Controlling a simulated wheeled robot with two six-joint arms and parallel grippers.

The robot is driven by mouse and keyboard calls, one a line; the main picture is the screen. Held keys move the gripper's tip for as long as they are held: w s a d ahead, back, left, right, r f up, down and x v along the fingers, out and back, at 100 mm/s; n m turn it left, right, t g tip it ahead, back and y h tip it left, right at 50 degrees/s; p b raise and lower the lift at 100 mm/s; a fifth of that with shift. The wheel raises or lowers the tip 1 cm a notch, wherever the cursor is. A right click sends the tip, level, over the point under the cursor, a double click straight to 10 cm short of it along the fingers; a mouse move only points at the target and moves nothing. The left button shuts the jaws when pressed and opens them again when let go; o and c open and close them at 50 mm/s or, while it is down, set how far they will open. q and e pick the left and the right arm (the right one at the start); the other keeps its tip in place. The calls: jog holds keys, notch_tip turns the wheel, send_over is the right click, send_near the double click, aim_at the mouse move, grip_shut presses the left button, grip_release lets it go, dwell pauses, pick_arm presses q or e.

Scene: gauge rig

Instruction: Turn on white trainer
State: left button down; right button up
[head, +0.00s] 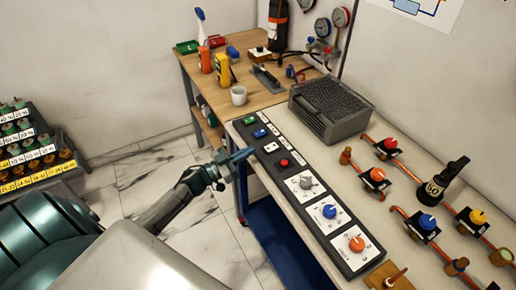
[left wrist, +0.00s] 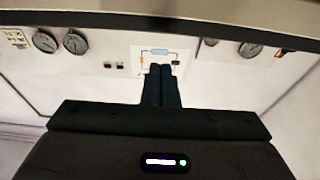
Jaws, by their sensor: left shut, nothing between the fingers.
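A dark control panel (head: 300,185) lies along the left edge of the bench. It carries a green switch (head: 249,121), a blue switch (head: 260,133), a white switch (head: 269,148) and a red button (head: 284,162). Nearer are a grey-white knob (head: 306,182), a blue knob (head: 329,211) and an orange knob (head: 356,244). My left gripper (head: 248,154) is shut and empty, its tips just left of the white switch in the picture; contact cannot be told. The left wrist view shows its closed fingers (left wrist: 161,85) against the wall. My right gripper is not in view.
A grey ribbed box (head: 330,108) stands on the bench behind the panel. Pipes with coloured valves, such as a red one (head: 390,143), run at the right. A wooden table (head: 250,95) with a white cup (head: 239,95) and tools adjoins.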

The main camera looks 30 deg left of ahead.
pick_arm(q)
jog(key=shift+f+b+v, duration=0.25)
jog(key=shift+v, duration=0.8)
jog(key=shift+f+b+v, duration=0.25)
jog(key=shift+v, duration=0.8)
jog(key=shift+w+d, duration=0.1)
jog(key=s+a+f+n+g+y, duration=0.1)
jog(key=s+a+f+n+y, duration=0.2)
jog(key=f, duration=0.7)
jog(key=a+f+n+g+y, duration=0.1)
jog(key=a+f+n+y, duration=0.1)
jog(key=f+y, duration=0.5)
jog(key=s+f+n+g+y, duration=0.1)
jog(key=s+f+g, duration=0.1)
jog(key=s+f, duration=0.5)
jog(key=s+f+g, duration=0.2)
jog(key=s+f, duration=0.2)
jog(key=f, duration=0.7)
jog(key=s+d+f+g, duration=0.3)
jog(key=s+f, duration=0.3)
jog(key=s, duration=0.4)
jog(key=s+d+f+g, duration=0.4)
jog(key=s+f, duration=0.2)
jog(key=s, duration=0.5)
jog(key=s+d+f+g, duration=0.3)
jog(key=s+f, duration=0.4)
jog(key=s, duration=0.3)
jog(key=shift+s+d, duration=0.2)
jog(key=shift+d, duration=0.55)
